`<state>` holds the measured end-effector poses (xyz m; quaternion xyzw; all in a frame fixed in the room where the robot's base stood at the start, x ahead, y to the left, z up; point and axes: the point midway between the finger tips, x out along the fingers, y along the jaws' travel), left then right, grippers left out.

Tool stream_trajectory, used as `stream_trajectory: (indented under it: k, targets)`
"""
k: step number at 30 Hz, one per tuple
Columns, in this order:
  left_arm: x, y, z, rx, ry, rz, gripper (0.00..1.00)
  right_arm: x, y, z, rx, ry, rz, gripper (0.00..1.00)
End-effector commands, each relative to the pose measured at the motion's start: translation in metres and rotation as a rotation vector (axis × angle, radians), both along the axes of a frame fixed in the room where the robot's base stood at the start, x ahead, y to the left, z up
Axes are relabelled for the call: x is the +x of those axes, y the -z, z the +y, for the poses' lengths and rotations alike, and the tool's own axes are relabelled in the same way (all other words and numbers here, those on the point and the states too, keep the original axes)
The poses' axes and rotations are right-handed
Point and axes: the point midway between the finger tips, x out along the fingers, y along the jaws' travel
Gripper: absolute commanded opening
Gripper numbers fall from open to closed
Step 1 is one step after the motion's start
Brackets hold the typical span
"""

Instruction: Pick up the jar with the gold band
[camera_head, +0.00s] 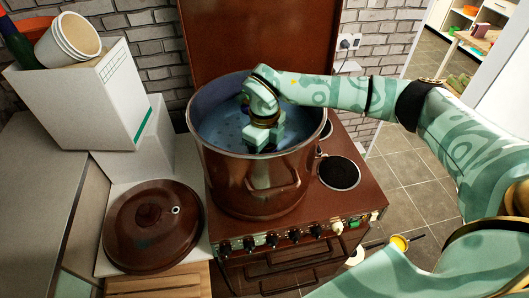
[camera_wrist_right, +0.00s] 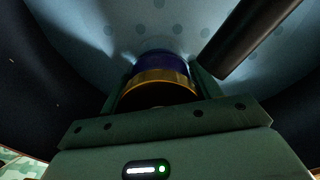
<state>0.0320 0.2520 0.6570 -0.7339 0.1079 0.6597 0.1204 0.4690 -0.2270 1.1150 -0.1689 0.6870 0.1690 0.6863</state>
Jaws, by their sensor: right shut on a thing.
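The jar with the gold band (camera_wrist_right: 160,76) shows in the right wrist view, with a dark blue part beyond the band. It sits between the fingers of my right gripper (camera_wrist_right: 155,88), which is shut on it. In the head view my right gripper (camera_head: 264,135) reaches down inside a large brown pot (camera_head: 255,180) on the stove. The jar is hidden there by the gripper and the pot. My left gripper is not in view.
A dark rod-like thing (camera_wrist_right: 255,38) lies close beside the jar in the pot. The pot's rim surrounds my right wrist. A brown lid (camera_head: 150,228) lies left of the stove (camera_head: 345,205). A white box (camera_head: 85,95) stands at the back left.

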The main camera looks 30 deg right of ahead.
Motion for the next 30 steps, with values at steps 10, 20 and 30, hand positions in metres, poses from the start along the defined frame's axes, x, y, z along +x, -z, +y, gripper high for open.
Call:
stream_trajectory:
  k: [10, 20, 30]
  targets:
    - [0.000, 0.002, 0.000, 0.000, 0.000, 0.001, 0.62, 0.002, -0.063, 0.000, 0.001, -0.001, -0.008, 0.26]
    - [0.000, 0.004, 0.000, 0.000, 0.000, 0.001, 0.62, 0.001, -0.137, 0.000, 0.001, 0.000, -0.005, 0.26]
    - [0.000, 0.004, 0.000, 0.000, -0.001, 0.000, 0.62, 0.001, -0.175, 0.000, 0.001, 0.000, -0.003, 0.26]
